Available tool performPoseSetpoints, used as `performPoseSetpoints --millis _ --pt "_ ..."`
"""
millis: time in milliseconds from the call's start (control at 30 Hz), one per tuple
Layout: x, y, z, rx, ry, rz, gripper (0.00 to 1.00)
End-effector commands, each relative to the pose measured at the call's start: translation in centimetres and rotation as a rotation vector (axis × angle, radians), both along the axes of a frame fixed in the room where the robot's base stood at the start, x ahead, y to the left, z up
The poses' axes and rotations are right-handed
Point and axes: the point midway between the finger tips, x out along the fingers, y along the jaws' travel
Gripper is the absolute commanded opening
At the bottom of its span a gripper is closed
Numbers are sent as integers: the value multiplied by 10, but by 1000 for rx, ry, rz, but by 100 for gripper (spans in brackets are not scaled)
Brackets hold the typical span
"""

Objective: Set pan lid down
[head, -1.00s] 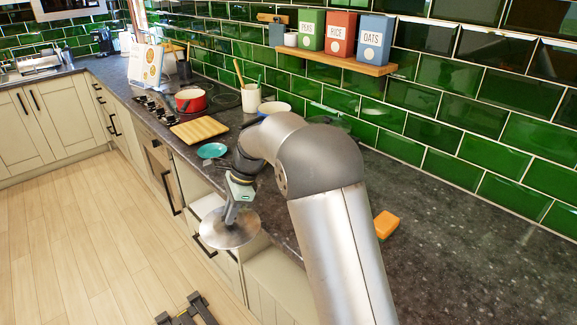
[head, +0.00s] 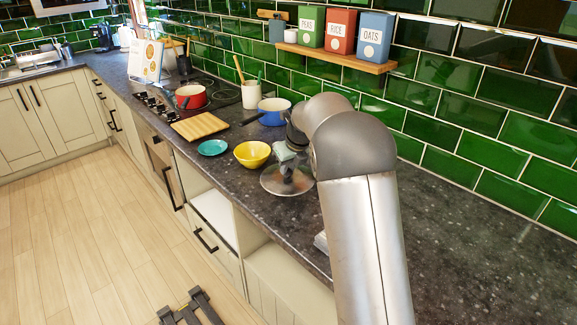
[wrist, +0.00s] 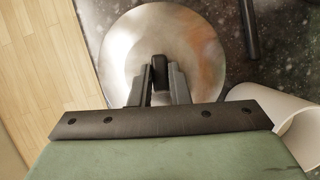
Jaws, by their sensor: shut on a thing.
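The pan lid (head: 275,183) is a round, shiny metal disc with a dark knob. My gripper (head: 288,168) is shut on the knob, above the middle of the disc. In the wrist view both fingers (wrist: 160,85) close on the black knob, and the lid (wrist: 140,35) spreads out beyond them. The lid looks roughly level over the front part of the dark worktop (head: 440,240). I cannot tell whether it touches the surface.
A yellow bowl (head: 252,154) stands just left of the lid. A teal dish (head: 212,147), a wooden board (head: 200,126) and a blue pan (head: 272,117) are farther back. A white object (head: 320,242) is partly hidden by my arm. The wrist view shows a white cylindrical thing (wrist: 275,105) near the gripper.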

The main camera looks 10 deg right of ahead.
Motion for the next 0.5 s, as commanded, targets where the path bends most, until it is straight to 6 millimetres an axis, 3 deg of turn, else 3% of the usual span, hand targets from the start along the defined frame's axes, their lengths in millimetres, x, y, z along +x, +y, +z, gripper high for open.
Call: performPoseSetpoints --millis 167,500 --pt "0 0 -5 4 -7 -1 0" --pt "0 0 -40 3 -6 0 0"
